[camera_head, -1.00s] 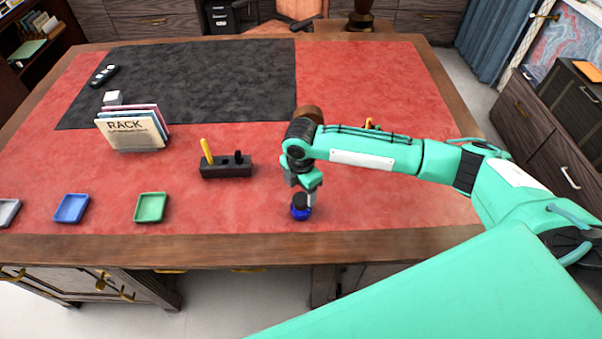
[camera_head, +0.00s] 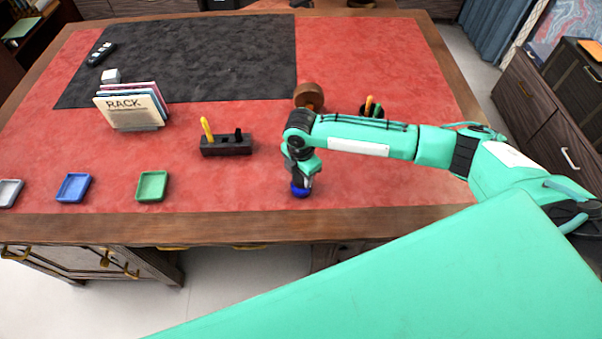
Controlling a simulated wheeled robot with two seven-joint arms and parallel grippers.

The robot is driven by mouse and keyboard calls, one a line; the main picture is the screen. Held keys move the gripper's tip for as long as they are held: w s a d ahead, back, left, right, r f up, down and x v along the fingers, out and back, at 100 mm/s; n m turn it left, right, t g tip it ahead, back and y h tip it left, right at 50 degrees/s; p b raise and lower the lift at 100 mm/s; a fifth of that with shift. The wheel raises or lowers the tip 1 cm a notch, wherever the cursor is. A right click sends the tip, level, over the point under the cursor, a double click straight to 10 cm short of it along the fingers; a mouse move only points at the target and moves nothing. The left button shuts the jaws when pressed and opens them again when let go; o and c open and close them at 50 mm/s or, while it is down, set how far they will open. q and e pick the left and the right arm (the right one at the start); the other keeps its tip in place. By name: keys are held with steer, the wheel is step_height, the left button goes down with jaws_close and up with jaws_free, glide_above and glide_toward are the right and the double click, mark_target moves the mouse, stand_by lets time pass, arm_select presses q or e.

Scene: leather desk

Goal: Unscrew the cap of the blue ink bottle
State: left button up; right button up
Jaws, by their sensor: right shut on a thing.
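The blue ink bottle (camera_head: 300,192) stands upright on the red leather near the desk's front edge. My right gripper (camera_head: 301,180) points down over it, with its fingers around the top of the bottle. It is shut on the cap, which the fingers hide. Only the blue lower part of the bottle shows below the fingers. My left gripper is not in view.
A dark pen holder (camera_head: 226,145) with a yellow pen stands to the left. Green (camera_head: 152,199), blue (camera_head: 73,199) and grey (camera_head: 9,205) trays lie further left. A card rack (camera_head: 133,127) stands behind them. A brown round object (camera_head: 309,95) is behind my right wrist. Red leather right of the bottle is clear.

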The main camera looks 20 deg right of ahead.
steer(key=shift+f, duration=0.1)
stand_by(0.4)
steer(key=shift+n+p, duration=0.3)
steer(key=shift+n, duration=1.7)
steer(key=shift+n+p, duration=0.3)
steer(key=shift+n, duration=1.7)
